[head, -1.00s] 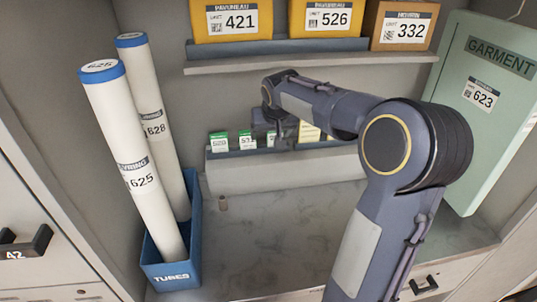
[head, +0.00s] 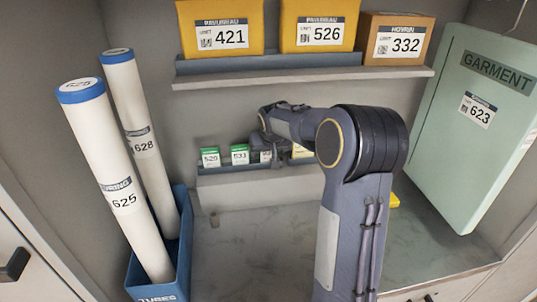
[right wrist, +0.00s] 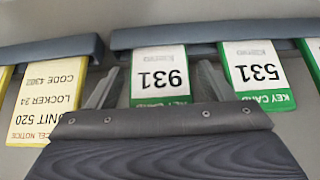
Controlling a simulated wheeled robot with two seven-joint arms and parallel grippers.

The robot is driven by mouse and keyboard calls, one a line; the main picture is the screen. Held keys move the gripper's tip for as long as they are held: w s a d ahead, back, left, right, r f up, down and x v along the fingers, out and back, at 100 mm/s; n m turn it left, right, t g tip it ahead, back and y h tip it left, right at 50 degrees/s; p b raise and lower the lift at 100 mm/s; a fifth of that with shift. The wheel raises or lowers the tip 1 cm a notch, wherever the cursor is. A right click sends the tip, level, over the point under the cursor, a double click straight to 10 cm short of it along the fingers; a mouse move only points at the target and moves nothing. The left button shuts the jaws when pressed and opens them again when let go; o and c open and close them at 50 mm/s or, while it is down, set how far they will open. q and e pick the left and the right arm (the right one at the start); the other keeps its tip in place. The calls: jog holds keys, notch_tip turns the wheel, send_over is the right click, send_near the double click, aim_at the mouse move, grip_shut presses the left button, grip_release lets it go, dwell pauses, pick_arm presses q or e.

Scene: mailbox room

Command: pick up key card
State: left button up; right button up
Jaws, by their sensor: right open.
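Key cards with green edges stand in a grey-blue rack on the low ledge. Key card 931 (right wrist: 158,75) shows upside down in the right wrist view, between the two spread fingers of my right gripper (right wrist: 157,82). Key card 531 (right wrist: 257,75) is just to the right of the fingers there; it also shows in the head view (head: 240,155). In the head view my right gripper (head: 273,148) is at the rack and partly hides the 931 card. The fingers are open; I cannot tell whether they touch the card. My left gripper is out of view.
A yellow parcel notice card (right wrist: 45,105) stands on the other side of the fingers. A shelf (head: 300,78) with yellow boxes overhangs the rack.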

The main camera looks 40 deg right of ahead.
jog(key=c, duration=1)
jog(key=shift+r, duration=0.1)
jog(key=shift+c, duration=0.2)
